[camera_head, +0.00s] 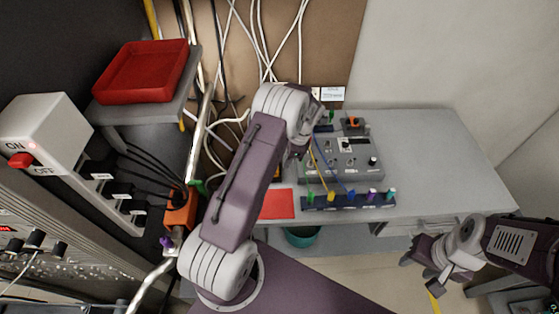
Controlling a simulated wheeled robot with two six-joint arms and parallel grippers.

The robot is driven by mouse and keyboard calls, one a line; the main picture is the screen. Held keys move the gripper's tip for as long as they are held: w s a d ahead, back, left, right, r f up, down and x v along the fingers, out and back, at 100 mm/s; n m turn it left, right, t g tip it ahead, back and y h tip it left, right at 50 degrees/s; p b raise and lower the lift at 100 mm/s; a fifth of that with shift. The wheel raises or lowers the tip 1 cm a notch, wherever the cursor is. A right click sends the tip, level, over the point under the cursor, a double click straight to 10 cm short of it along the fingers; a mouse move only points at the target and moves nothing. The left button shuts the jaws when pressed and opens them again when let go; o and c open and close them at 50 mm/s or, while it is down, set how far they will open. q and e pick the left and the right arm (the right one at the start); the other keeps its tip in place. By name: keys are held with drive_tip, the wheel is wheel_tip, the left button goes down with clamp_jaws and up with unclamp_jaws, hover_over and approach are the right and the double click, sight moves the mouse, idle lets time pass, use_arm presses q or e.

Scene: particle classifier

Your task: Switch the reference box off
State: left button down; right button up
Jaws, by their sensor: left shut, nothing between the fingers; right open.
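A grey control box (340,168) with a dark knob, small switches and yellow and blue cables stands on the grey table. A smaller unit with an orange part (352,123) is behind it. A white switch box (45,130) marked ON and OFF, with a red rocker (20,160) and a small red light, stands at the left. No label shows which one is the reference box. My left gripper (297,152) is shut and empty at the grey box's left side, largely hidden by my arm. My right gripper (428,270) is open and empty, low at the right, away from the boxes.
A dark blue rack (348,203) with coloured plugs lies along the table's front. A red sheet (277,204) lies left of it. A red tray (143,70) sits on a shelf at the upper left. Cables hang behind. The table's right side (440,155) is clear.

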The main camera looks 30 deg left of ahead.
use_arm(q)
drive_tip(key=shift+s+a+r, duration=0.1)
drive_tip(key=shift+s+a, duration=0.15)
drive_tip(key=shift+a, duration=0.25)
drive_tip(key=shift+s+a, duration=0.25)
drive_tip(key=shift+a, duration=0.25)
drive_tip(key=shift+s+a, duration=0.15)
drive_tip(key=shift+s, duration=0.1)
